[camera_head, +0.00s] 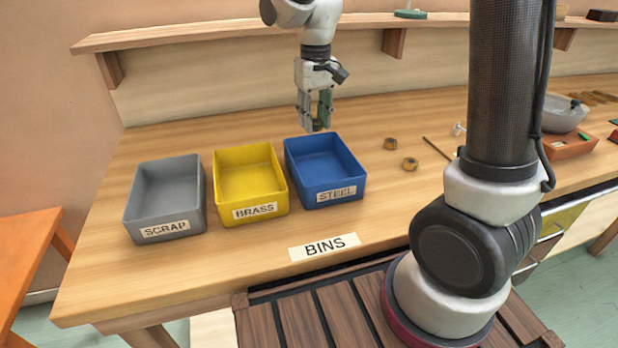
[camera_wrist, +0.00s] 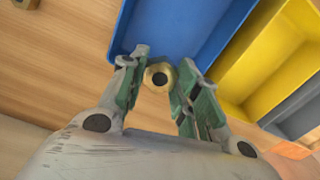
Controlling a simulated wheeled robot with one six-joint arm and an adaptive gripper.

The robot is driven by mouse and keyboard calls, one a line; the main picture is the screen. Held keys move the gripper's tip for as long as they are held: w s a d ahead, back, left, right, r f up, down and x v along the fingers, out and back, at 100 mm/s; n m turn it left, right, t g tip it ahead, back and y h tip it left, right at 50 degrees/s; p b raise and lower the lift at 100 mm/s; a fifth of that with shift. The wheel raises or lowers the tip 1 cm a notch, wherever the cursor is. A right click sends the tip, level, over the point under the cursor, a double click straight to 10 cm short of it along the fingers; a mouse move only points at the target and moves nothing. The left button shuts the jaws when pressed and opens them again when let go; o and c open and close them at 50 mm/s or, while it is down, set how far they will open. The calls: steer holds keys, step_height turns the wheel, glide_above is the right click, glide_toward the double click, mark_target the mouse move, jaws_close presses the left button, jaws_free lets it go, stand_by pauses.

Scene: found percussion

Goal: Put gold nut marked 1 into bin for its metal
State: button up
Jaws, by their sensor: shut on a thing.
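My gripper (camera_head: 316,122) is shut on a gold nut (camera_wrist: 150,72), above the table by the back edge of the blue bin. The wrist view shows the nut between the green fingertips (camera_wrist: 163,68), its hole facing the camera. No number is readable on it. The blue bin (camera_head: 325,186), labelled STEEL, is empty. The yellow bin (camera_head: 252,196), labelled BRASS, stands left of it and is empty. The grey bin (camera_head: 166,211), labelled SCRAP, is farthest left and also empty. In the wrist view the blue bin (camera_wrist: 185,30) lies beyond the nut, with yellow (camera_wrist: 262,75) to the right.
Two brownish-gold nuts lie on the table right of the blue bin, one farther back (camera_head: 390,144) and one nearer (camera_head: 410,164). A thin stick (camera_head: 437,148) lies beyond them. A grey bowl (camera_head: 563,114) is at the right. A wall shelf (camera_head: 200,33) runs behind.

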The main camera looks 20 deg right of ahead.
mark_target(314, 163)
steer(key=shift+f+m, duration=0.1)
steer(key=shift+m, duration=0.8)
step_height(314, 163, down, 10)
steer(key=shift+r, duration=0.1)
steer(key=o, duration=1.1)
steer(key=shift+c, duration=0.2)
